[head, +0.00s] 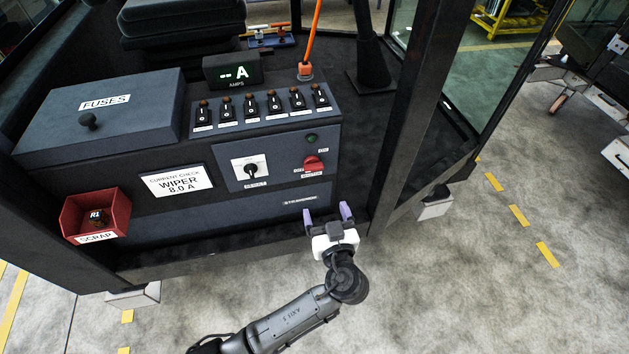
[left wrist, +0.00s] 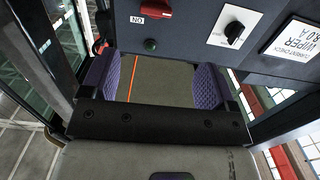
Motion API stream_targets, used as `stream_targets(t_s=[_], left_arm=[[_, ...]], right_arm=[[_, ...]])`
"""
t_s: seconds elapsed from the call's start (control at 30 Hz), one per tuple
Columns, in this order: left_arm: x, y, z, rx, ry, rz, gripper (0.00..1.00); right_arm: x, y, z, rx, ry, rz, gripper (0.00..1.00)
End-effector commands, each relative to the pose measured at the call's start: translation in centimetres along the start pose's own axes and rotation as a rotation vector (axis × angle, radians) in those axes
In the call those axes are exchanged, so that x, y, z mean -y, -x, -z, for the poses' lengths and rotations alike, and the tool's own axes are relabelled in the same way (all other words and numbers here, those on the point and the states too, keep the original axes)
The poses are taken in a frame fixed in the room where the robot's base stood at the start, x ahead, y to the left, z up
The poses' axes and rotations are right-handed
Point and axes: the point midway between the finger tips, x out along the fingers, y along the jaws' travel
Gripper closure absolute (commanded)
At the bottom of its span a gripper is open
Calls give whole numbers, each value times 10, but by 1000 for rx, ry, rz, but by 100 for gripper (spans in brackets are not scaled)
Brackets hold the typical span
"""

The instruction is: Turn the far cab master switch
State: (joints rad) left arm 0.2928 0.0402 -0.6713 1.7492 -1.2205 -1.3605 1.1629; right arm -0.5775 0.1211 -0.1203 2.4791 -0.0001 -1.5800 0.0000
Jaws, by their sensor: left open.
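The red master switch (head: 314,163) sits at the right of the dark cab control panel. Small labels stand around it, one reading ON, and a green lamp (head: 311,137) is above it. In the left wrist view the red switch (left wrist: 155,8) is at the top edge, partly cut off, with its handle lying roughly across the picture. My left gripper (head: 328,216) is open and empty, below and apart from the switch. Its purple fingers (left wrist: 156,75) frame empty space in the left wrist view. My right gripper is not in view.
A black rotary selector (head: 251,169) on a white plate is left of the red switch. A row of toggles (head: 262,106) and an AMPS display (head: 232,69) are above. A red scrap bin (head: 96,215) hangs at left. A dark cab post (head: 408,110) stands right of the panel.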

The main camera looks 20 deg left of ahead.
Motion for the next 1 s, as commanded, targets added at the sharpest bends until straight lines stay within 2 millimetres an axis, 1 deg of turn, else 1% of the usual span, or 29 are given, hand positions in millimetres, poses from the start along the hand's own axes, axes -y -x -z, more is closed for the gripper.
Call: stream_targets(t_s=[0.03,0.17,0.23,0.37,0.6,0.7,0.8,1.0], left_arm=[[-3,-1,-3,-16,6,-1,19],[-6,-9,0,-37,12,-2,19],[-6,-18,1,-40,13,-2,19],[-6,-41,2,-40,11,-1,19],[-5,-86,4,-39,12,0,19],[-6,-102,4,-37,11,-1,19],[-5,-116,4,-37,12,-1,19],[-6,-133,4,-35,13,-2,19]], right_arm=[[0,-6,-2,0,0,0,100],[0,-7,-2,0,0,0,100],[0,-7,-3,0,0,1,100],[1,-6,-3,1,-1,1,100],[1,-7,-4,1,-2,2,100],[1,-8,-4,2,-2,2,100],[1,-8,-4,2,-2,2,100],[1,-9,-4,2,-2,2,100]])
